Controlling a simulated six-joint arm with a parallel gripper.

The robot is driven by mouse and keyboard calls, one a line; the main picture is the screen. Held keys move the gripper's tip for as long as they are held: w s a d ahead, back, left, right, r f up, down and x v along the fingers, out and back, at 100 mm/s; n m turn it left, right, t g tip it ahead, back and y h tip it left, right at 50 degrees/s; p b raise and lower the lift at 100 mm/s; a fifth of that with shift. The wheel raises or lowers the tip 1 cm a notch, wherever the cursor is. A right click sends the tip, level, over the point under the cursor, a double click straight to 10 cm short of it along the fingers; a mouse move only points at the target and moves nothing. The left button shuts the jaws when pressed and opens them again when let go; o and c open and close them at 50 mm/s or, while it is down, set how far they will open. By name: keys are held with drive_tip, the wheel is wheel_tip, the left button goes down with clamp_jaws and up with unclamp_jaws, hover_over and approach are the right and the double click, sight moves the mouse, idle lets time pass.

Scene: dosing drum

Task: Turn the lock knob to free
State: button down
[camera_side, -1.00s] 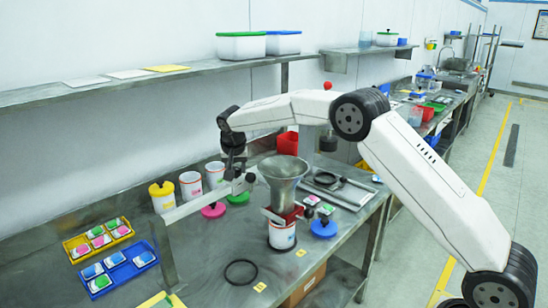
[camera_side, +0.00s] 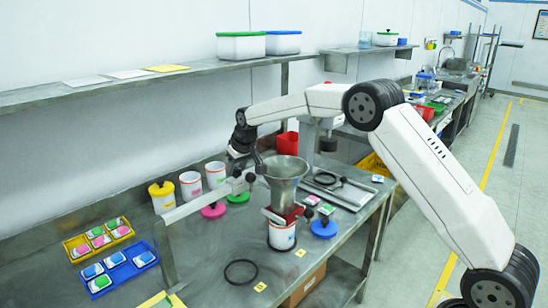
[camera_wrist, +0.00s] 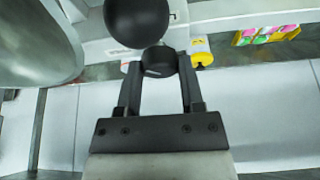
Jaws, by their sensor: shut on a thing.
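In the wrist view my gripper (camera_wrist: 158,66) has its two fingers on either side of a short black knob (camera_wrist: 158,62) and is shut on it. A larger black ball (camera_wrist: 137,20) is just beyond the knob. In the side view my gripper (camera_side: 257,163) reaches down to the clamp on the grey bar (camera_side: 195,208), beside the steel funnel (camera_side: 285,172). The knob is small and dark there and partly hidden by my fingers. Any marking for locked or free is too small to read.
The funnel stands close to the right of my gripper, over a white jar (camera_side: 282,237). Behind are a yellow-lidded jar (camera_side: 162,196) and open white jars (camera_side: 191,187). A yellow tray (camera_side: 98,240) and blue tray (camera_side: 117,272) lie left.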

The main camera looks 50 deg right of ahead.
drive_tip(key=n+y, duration=0.1)
drive_tip(key=n, duration=0.1)
drive_tip(key=n+y, duration=0.1)
drive_tip(key=n, duration=0.2)
drive_tip(key=shift+d+r, duration=0.1)
drive_tip(key=shift+d, duration=0.1)
drive_tip(key=shift+w+n+g+y, duration=0.1)
drive_tip(key=shift+n+g+y, duration=0.25)
drive_tip(key=shift+n, duration=0.8)
drive_tip(key=shift+w+n+g+y, duration=0.1)
drive_tip(key=shift+n+g+y, duration=0.2)
drive_tip(key=shift+n, duration=0.85)
drive_tip(key=shift+c, duration=1.1)
unclamp_jaws()
drive_tip(key=shift+s, duration=0.1)
drive_tip(key=shift+d, duration=0.1)
drive_tip(key=v, duration=0.7)
drive_tip(key=shift+r, duration=0.35)
drive_tip(key=shift+s, duration=0.1)
